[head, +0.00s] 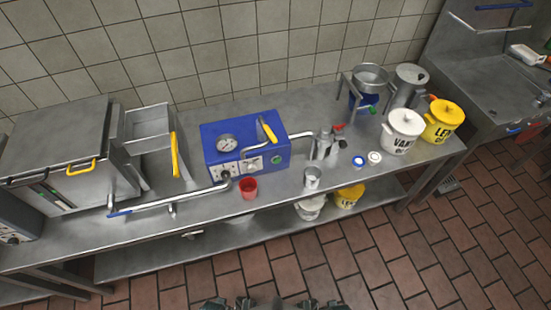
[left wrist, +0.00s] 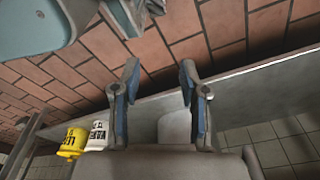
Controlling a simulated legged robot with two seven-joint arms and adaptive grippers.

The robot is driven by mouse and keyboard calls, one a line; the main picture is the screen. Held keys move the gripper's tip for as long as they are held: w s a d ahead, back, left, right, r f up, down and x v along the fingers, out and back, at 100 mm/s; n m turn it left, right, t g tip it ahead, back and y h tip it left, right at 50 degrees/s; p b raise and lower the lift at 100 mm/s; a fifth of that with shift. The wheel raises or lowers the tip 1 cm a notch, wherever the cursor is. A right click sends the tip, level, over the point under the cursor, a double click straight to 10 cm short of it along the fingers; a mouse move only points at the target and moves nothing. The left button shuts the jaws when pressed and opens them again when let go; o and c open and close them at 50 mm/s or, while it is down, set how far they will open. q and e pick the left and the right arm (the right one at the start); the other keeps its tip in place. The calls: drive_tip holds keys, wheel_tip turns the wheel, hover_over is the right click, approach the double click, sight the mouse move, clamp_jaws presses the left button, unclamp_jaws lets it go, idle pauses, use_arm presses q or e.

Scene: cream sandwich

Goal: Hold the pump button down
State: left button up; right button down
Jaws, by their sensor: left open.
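A blue pump box (head: 221,138) stands on the steel table in the head view. It has a round gauge (head: 227,143), a dial (head: 251,166), a yellow-handled lever (head: 268,131) and a round green button (head: 276,160) low on its front right. I cannot tell whether the green button is pressed. My left gripper (left wrist: 160,68) shows in the left wrist view with its two fingers apart and nothing between them. It is clear of the pump box, which is not in that view. My right gripper cannot be made out; only dark parts of mine show at the head view's bottom edge.
A pipe runs from the box to a metal nozzle unit (head: 324,144). A red cup (head: 248,187) and a metal cup (head: 312,178) stand near the front edge. A white bucket (head: 403,130) and a yellow bucket (head: 443,120) stand right. A long pipe (head: 170,200) lies left.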

use_arm(q)
clamp_jaws()
idle(1.2)
